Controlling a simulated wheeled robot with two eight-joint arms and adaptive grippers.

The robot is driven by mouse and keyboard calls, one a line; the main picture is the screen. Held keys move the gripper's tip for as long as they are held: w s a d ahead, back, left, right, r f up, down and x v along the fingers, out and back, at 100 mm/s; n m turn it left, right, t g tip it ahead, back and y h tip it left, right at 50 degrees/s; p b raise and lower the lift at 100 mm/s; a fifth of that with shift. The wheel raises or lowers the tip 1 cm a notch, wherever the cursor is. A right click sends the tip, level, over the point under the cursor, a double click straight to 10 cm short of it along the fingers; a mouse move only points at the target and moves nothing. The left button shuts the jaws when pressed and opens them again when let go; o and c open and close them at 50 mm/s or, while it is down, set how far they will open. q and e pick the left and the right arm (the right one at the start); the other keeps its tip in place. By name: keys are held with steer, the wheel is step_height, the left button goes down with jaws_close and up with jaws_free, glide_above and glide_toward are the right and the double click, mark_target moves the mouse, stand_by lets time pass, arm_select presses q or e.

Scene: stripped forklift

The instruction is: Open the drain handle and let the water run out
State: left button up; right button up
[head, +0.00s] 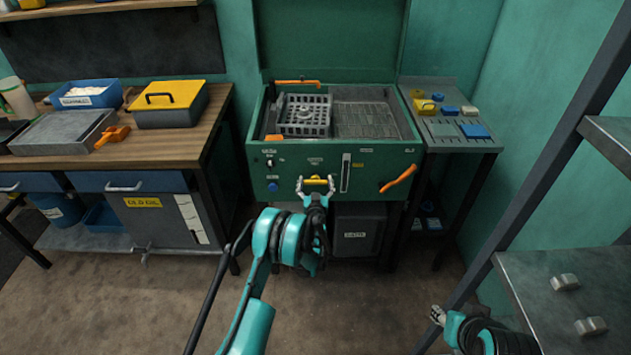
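A green parts washer (335,158) stands at the middle with its lid up. A short yellow handle (318,181) sits on its front panel, and an orange lever (398,179) slants up to the right on the same panel. The labels are too small to read, so I cannot tell which one is the drain handle. My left gripper (316,186) is at the yellow handle, its fingers spread at the handle's two ends; contact is not clear. My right gripper (438,315) is low at the right, away from the washer; its fingers are too small to judge. No running water shows.
Inside the washer is a grey basket (303,115); a dark box (356,236) stands below. A wooden bench (212,110) with a yellow-lidded box (170,103) is at left. A side table (462,140) adjoins the washer. A metal shelf rack (562,260) blocks the right foreground.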

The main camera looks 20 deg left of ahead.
arm_select(q)
steer(key=c, duration=0.4)
steer(key=shift+m, duration=0.3)
steer(key=m, duration=0.3)
steer(key=shift+w+d, duration=0.1)
steer(key=m, duration=0.5)
steer(key=shift+d+f, duration=0.1)
steer(key=m, duration=0.4)
steer(key=shift+f+m, duration=0.1)
steer(key=shift+m, duration=0.2)
steer(key=m, duration=0.4)
steer(key=shift+d+f+m, duration=0.1)
steer(key=shift+m, duration=0.2)
